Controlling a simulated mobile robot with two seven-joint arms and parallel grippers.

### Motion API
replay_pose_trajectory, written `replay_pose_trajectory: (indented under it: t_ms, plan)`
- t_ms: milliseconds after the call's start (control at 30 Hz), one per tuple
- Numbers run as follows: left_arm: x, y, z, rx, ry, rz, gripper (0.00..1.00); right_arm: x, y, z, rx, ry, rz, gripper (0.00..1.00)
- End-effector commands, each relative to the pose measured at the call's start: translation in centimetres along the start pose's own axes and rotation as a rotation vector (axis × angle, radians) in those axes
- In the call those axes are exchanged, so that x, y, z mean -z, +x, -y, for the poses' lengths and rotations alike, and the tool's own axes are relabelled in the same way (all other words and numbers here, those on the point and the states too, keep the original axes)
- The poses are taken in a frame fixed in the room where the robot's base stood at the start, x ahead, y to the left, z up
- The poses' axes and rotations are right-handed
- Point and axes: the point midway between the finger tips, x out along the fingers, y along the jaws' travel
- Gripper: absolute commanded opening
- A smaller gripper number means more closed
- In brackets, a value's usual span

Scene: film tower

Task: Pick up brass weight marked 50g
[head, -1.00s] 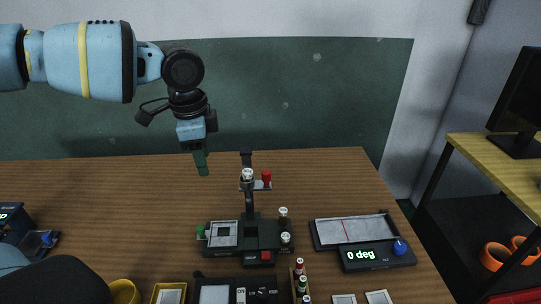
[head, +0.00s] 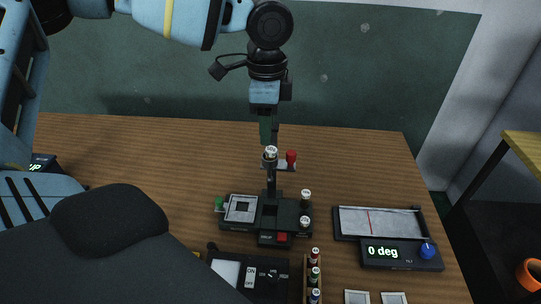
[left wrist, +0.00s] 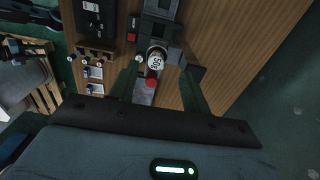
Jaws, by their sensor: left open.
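The brass weight marked 50g (left wrist: 155,62) shows its round white top label in the left wrist view, between the fingers of my left gripper (left wrist: 158,75). In the head view, a white-topped weight (head: 271,153) sits on top of the dark post of the film tower (head: 271,185). My left gripper (head: 268,132) comes down from above and is just over that weight. The gripper is open and holds nothing. Whether a finger touches the weight cannot be told. My right gripper is not in view.
A red knob (head: 291,158) stands close beside the post top. Other white-topped pieces (head: 306,195) stand on the tower base. A "0 deg" device (head: 395,253) lies to the right, and a rack of small bottles (head: 314,275) in front. The wooden table (head: 150,160) is clear behind left.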

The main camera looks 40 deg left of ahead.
Motion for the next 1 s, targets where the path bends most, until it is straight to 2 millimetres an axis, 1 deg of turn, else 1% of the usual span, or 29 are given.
replay_pose_trajectory:
  t_ms: [200,333,467,667,767,1000]
  plan:
    - [0.6,2.7,-0.6,-0.002,0.003,0.003,0.48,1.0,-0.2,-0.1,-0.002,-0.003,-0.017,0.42]
    - [0.6,4.3,-0.5,-0.001,0.001,0.002,0.48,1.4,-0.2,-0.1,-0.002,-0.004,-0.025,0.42]
    - [0.6,4.9,-0.5,0.0,0.001,0.001,0.48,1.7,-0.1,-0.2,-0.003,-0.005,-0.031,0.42]
    - [0.6,5.0,-0.5,0.001,0.001,0.001,0.48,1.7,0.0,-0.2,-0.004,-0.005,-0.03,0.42]
    - [0.6,5.0,-0.5,0.001,0.001,0.001,0.36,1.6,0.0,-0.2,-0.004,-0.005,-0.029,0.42]
    - [0.6,5.0,-0.5,0.001,0.001,0.001,0.05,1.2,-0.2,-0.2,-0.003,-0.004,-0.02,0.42]
